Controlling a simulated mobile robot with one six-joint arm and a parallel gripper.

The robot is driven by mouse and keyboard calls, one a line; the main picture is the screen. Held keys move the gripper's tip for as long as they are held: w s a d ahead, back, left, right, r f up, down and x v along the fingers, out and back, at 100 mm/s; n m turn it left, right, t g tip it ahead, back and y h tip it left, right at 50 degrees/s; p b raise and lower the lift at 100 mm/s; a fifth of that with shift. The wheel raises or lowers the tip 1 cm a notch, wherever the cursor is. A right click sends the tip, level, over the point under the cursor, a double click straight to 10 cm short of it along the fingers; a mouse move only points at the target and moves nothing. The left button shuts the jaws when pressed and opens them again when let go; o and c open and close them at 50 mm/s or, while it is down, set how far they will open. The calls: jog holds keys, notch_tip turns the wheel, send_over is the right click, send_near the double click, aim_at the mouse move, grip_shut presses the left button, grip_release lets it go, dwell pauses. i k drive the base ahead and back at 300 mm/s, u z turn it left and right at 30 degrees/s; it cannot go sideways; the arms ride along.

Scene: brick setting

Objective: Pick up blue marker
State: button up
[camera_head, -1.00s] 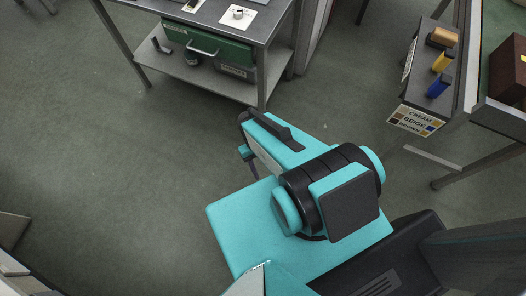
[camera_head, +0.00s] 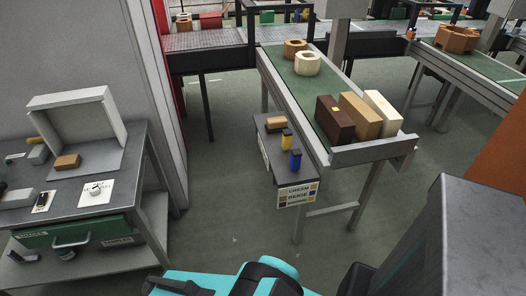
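The blue marker (camera_head: 295,161) stands on a narrow grey side shelf (camera_head: 275,170) attached to the conveyor, near the shelf's front end. A yellow marker (camera_head: 287,139) stands just behind it. The part of my teal and black arm at the bottom edge is well apart from the shelf. My gripper does not show, so I cannot see its fingers.
A label (camera_head: 297,194) with colour names hangs at the shelf's front. A tan block (camera_head: 275,124) lies behind the markers. Several bricks are on the conveyor (camera_head: 303,88). A workbench (camera_head: 128,180) stands at left. Open floor (camera_head: 225,225) lies between.

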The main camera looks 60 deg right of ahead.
aim_at(296, 156)
jog(key=z, duration=5.3)
jog(key=i, duration=0.15)
jog(key=u, duration=2.85)
jog(key=k, duration=0.6)
jog(key=u, duration=0.15)
jog(key=i, duration=0.45)
jog(key=z, duration=0.05)
